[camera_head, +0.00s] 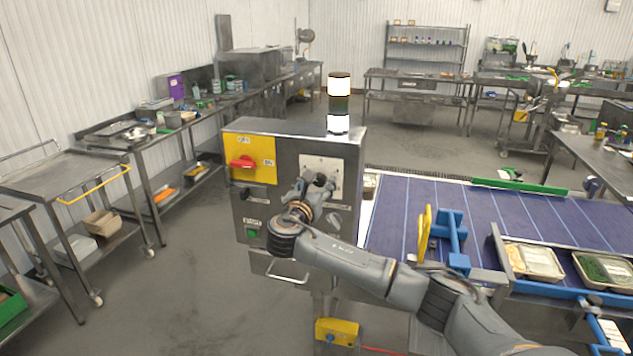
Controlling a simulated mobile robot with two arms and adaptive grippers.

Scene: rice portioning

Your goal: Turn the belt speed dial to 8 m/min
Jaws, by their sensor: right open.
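A steel control box (285,133) stands at the left end of the conveyor belt (430,215). A light dial plate (313,164) is on its front, to the right of a yellow panel with a red switch (242,163). My right arm reaches in from the lower right. My right gripper (321,182) is open in front of the lower part of the dial plate and hides the dial knob. I cannot tell whether its fingers touch the knob, and the dial's setting cannot be read. My left gripper is not in view.
A green button (251,233) sits low on the box's left side. A signal lamp (339,100) stands on top. Food trays (534,262) lie at the belt's near right side. The floor left of the box is clear.

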